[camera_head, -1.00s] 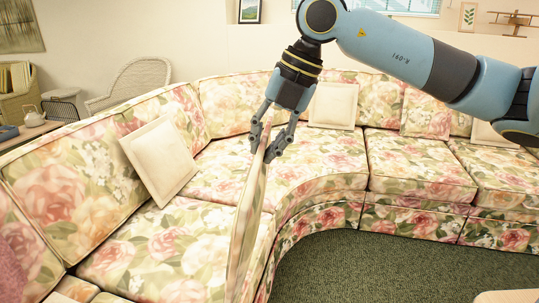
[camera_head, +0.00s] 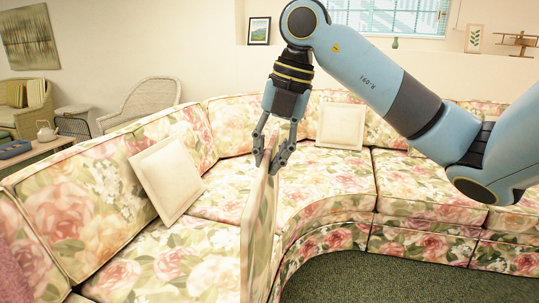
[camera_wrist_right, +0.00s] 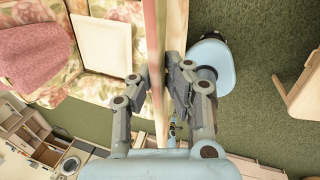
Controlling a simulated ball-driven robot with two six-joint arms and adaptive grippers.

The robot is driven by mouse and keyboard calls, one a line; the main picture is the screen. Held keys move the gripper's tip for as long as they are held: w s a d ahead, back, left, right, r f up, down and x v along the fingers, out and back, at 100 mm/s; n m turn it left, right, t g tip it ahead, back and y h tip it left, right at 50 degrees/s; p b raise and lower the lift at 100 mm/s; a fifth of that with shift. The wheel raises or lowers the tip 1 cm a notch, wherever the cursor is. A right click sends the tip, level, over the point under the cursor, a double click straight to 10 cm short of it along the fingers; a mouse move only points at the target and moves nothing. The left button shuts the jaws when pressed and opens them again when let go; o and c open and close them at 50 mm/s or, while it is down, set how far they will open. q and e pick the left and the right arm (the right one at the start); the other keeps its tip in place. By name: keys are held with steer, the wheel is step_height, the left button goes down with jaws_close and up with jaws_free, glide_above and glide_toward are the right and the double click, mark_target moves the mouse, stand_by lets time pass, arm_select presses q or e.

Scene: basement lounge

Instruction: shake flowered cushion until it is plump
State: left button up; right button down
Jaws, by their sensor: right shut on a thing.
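The flowered cushion (camera_head: 257,235) hangs in front of the sofa in the head view, seen nearly edge-on as a narrow upright slab. My right gripper (camera_head: 268,163) is shut on its top edge from above. In the right wrist view the cushion (camera_wrist_right: 155,45) shows as a thin strip between the fingers of the gripper (camera_wrist_right: 163,80). Most of its flowered face is turned away from view. I cannot tell whether its lower end touches the sofa seat. My left gripper is not in view.
The curved flowered sofa (camera_head: 330,183) surrounds the cushion, with a cream cushion (camera_head: 165,179) at left and another (camera_head: 340,126) at the back. Green carpet (camera_head: 370,282) is open at front right.

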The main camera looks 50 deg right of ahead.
step_height(320, 180, up, 4)
steer(key=shift+w+d+r, duration=0.15)
steer(key=shift+r, duration=0.1)
steer(key=f, duration=0.2)
steer(key=shift+s+a+f, duration=0.2)
steer(key=shift+s+f, duration=0.05)
steer(key=shift+f, duration=0.15)
steer(key=shift+w+f, duration=0.2)
steer(key=v, duration=0.3)
steer(key=shift+w+a+r, duration=0.1)
steer(key=shift+w+r, duration=0.2)
steer(key=shift+r, duration=0.05)
steer(key=f, duration=0.4)
steer(key=shift+s+a+f, duration=0.2)
steer(key=shift+s+f, duration=0.05)
steer(key=shift+f, duration=0.15)
steer(key=shift+w+d, duration=0.15)
